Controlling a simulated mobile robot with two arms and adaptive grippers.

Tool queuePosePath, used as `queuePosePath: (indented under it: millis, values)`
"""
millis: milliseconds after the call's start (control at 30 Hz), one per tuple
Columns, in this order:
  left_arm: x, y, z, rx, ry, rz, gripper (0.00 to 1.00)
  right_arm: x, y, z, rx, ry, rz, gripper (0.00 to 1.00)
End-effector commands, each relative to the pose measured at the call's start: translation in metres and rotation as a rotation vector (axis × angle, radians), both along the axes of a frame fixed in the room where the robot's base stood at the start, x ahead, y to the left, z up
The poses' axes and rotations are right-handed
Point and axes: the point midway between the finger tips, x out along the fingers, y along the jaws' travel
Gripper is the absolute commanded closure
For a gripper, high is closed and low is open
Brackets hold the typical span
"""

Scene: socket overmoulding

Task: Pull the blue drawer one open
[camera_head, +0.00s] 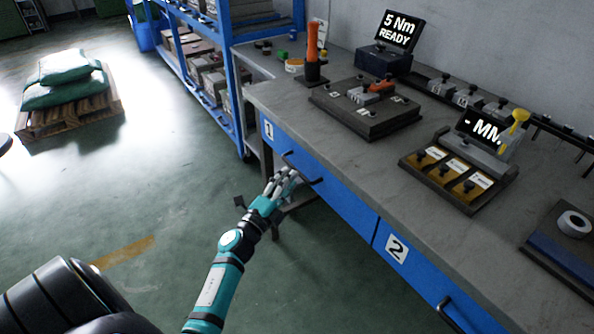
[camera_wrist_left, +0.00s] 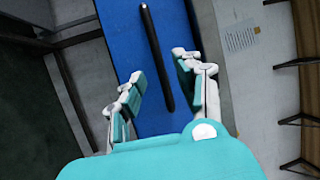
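The blue drawer one (camera_head: 340,196), marked with a white "1", is under the left end of the grey workbench. Its front looks flush with the drawer beside it. Its black bar handle (camera_head: 302,168) also shows in the left wrist view (camera_wrist_left: 155,50), running lengthwise across the blue front. My left gripper (camera_head: 284,174) is at the handle, in front of the drawer. In the left wrist view its fingers (camera_wrist_left: 160,78) are spread apart, with the lower part of the handle showing between them. I cannot tell whether they touch it. My right gripper is not in view.
Drawer two (camera_head: 385,262) with its own handle (camera_head: 447,312) is to the right. The workbench top (camera_head: 350,155) carries fixtures and displays. A blue shelf rack (camera_head: 240,85) stands behind the bench's left end. The green floor (camera_head: 150,190) before the drawers is clear.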

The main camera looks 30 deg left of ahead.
Motion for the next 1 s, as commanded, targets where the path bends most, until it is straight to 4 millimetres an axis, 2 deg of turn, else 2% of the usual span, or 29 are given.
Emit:
queuePosePath:
  millis: [100,233,400,633,667,900,1000]
  values:
    - [0.022,0.001,0.004,0.000,-0.001,0.001,0.66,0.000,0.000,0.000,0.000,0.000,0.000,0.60]
    - [0.036,0.001,0.006,-0.002,-0.001,0.001,0.66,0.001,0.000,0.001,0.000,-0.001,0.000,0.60]
    - [0.044,0.000,0.007,-0.001,0.001,0.001,0.66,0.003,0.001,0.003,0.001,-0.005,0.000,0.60]
    - [0.045,0.000,0.007,-0.001,0.001,0.001,0.66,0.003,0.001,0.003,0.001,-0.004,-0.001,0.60]
    - [0.045,0.000,0.007,-0.001,0.001,0.001,0.67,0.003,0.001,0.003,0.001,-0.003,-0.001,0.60]
    - [0.045,0.000,0.007,-0.001,0.001,0.001,0.98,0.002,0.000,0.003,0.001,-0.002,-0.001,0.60]
    - [0.044,0.000,0.007,-0.001,0.001,0.001,1.00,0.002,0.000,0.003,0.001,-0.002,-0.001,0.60]
